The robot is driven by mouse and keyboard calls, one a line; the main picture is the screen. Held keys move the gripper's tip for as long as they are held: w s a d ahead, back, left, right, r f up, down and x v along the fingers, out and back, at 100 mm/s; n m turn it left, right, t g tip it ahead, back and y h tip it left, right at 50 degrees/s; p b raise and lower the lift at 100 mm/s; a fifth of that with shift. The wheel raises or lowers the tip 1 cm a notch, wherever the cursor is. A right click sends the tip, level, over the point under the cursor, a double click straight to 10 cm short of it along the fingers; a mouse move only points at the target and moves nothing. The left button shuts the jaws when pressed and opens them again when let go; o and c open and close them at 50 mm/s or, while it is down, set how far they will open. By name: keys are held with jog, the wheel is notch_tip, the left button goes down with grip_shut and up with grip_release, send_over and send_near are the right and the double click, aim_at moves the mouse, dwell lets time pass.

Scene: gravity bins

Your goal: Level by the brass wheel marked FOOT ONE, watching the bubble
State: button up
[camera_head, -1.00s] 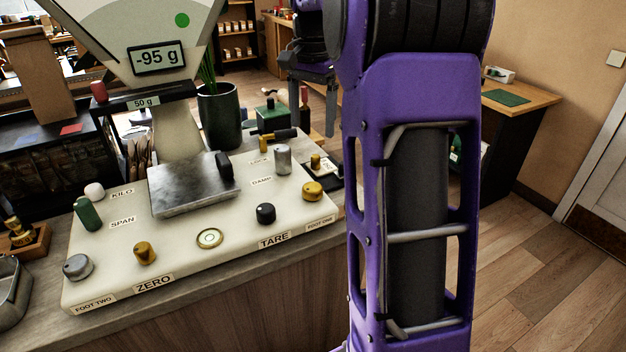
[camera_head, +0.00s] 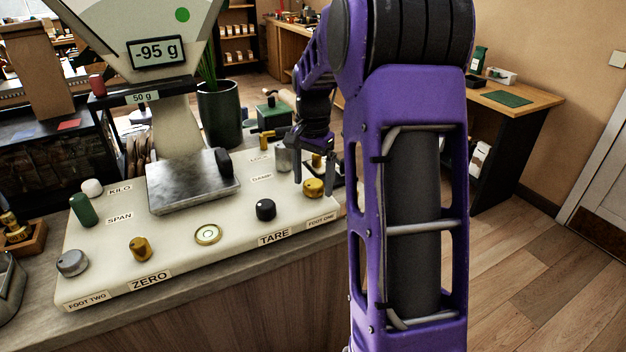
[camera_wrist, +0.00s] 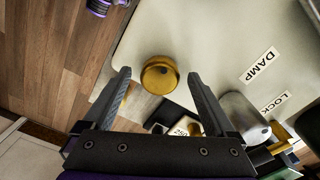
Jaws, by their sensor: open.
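The brass wheel (camera_head: 313,187) sits at the right end of the cream scale base, just above the FOOT ONE label (camera_head: 322,219). It also shows in the wrist view (camera_wrist: 159,76), between and just beyond my fingertips. My gripper (camera_head: 312,180) is open and empty, its two fingers pointing down near the wheel, one to each side. In the wrist view its fingertips (camera_wrist: 160,75) stand apart from the wheel. The round bubble level (camera_head: 208,234) is at the base's front middle; its bubble is too small to place. The display (camera_head: 157,52) reads -95 g.
The black TARE knob (camera_head: 266,209) stands left of the wheel. A brass ZERO knob (camera_head: 140,249) and grey FOOT TWO knob (camera_head: 72,262) are at the left.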

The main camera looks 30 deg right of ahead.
jog(key=c, duration=1.4)
jog(key=shift+r+n, duration=0.1)
jog(key=shift+n, duration=0.2)
jog(key=n+p, duration=0.2)
jog(key=n, duration=0.1)
jog(key=shift+d+n+p, duration=0.1)
jog(key=shift+n+p, duration=0.7)
jog(key=shift+n, duration=1.6)
jog(key=o, duration=1.4)
